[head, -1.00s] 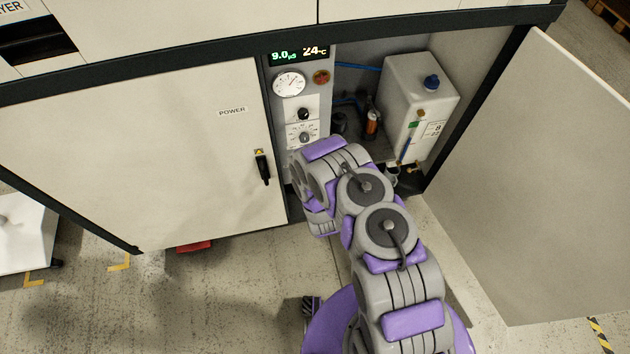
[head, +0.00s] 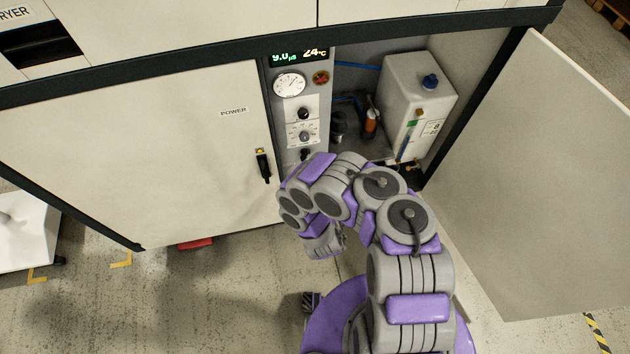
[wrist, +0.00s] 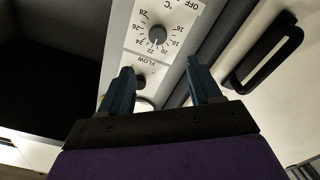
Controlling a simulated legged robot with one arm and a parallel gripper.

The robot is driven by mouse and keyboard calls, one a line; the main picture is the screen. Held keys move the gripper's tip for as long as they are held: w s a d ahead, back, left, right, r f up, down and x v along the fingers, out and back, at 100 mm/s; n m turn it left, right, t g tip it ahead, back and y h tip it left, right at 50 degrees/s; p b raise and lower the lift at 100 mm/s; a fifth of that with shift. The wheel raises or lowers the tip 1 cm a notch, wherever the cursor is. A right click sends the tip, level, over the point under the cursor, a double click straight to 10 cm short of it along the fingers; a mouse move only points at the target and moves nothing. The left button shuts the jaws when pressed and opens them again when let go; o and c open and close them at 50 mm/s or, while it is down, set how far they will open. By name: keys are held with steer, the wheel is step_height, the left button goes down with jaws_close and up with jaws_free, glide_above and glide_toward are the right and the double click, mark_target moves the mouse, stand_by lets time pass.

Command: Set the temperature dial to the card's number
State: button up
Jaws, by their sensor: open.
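The temperature dial (head: 304,136) is a round grey knob on the white control panel, with a printed scale. It also shows upside down in the wrist view (wrist: 157,34), with °C, OFF and numbers from 16 to 28; its pointer looks to be near 20 to 22. My gripper (wrist: 158,80) is open and empty, short of the dial, its two fingers spread near the FLOW knob (wrist: 139,81). The head view does not clearly show my fingers. A white card (head: 433,128) on the tank carries a figure like 8; its other print is too small to read.
The display (head: 300,55) shows 9.0 µS and 24 °C. The POWER door's handle (head: 263,166) projects left of the panel. The open door (head: 540,180) stands at right.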

steer(key=shift+v, duration=1.6)
